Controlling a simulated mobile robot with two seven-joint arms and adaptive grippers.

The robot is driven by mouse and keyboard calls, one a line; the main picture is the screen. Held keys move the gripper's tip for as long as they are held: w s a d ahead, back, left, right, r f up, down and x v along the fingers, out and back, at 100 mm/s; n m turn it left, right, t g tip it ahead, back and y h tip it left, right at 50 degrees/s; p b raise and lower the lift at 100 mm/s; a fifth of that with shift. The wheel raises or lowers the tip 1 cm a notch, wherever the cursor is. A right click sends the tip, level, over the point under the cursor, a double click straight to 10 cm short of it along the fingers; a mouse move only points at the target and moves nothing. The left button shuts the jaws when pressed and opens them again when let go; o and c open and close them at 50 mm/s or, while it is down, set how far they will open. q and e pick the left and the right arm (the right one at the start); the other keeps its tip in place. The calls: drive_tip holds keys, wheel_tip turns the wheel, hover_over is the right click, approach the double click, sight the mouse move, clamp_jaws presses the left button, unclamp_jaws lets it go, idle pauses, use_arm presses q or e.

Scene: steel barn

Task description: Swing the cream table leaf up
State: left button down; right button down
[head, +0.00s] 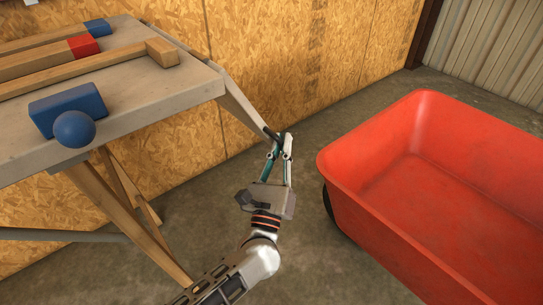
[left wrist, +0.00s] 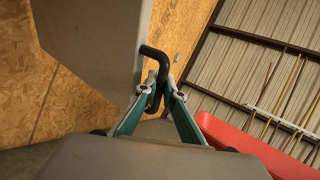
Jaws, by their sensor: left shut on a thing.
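The cream table leaf (head: 240,103) slopes down and outward from the right end of the table (head: 150,92), seen nearly edge-on in the head view. In the left wrist view its pale face (left wrist: 95,45) fills the upper left. A black bent handle (left wrist: 155,53) sticks out at the leaf's free end. My left gripper (head: 279,140) is shut on this handle, with its fingers on either side of the bar in the left wrist view (left wrist: 160,95). My right gripper is not in view.
A red cart (head: 370,190) stands close to the right of my left gripper. On the table lie wooden bars (head: 90,72), a blue block (head: 68,106) and a blue ball (head: 74,129) near the front edge. A chipboard wall (head: 285,60) stands behind.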

use_arm(q)
drive_tip(key=shift+w+d+r+n+t, duration=0.6)
drive_tip(key=shift+w+d+r, duration=0.15)
drive_tip(key=shift+d, duration=0.2)
drive_tip(key=c, duration=2.4)
unclamp_jaws()
drive_tip(key=shift+s, duration=0.1)
